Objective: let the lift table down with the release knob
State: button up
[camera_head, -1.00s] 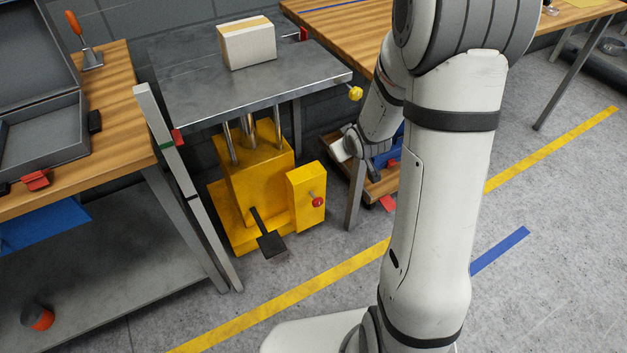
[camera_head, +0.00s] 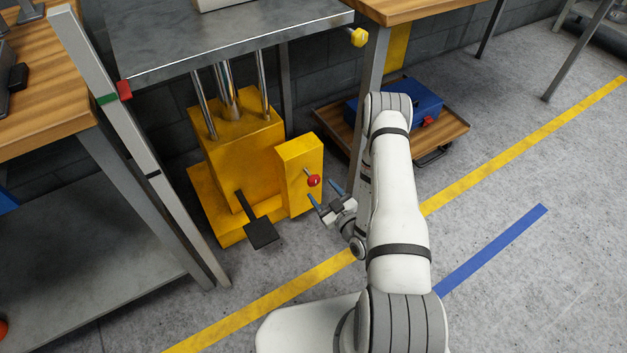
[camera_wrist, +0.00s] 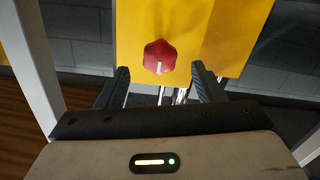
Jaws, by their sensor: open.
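The red release knob (camera_head: 314,180) sticks out on a short stem from the yellow box at the side of the lift table's yellow base (camera_head: 240,150). The steel table top (camera_head: 220,40) stands raised on bright columns above the base. My gripper (camera_head: 325,199) is open, with its fingers pointing toward the knob from just below it. In the wrist view, the red knob (camera_wrist: 160,57) with a white mark shows ahead, centred between the two open fingers (camera_wrist: 162,78). The fingers do not appear to touch it.
A black foot pedal (camera_head: 262,232) juts from the base, left of my gripper. A grey post with a red marker (camera_head: 124,90) stands at left. A wooden dolly with a blue case (camera_head: 415,105) is behind my arm. Open floor lies right.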

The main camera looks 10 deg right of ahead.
aim_at(316, 184)
jog(key=shift+s+f, duration=0.15)
jog(key=shift+f, duration=0.25)
jog(key=shift+w+a, duration=0.15)
jog(key=shift+w, duration=0.15)
jog(key=b+x, duration=0.1)
jog(key=x, duration=0.2)
jog(key=b+x, duration=0.1)
jog(key=x, duration=0.3)
jog(key=shift+r, duration=0.2)
jog(key=shift+c, duration=0.2)
jog(key=c, duration=0.9)
jog(key=shift+c, duration=0.2)
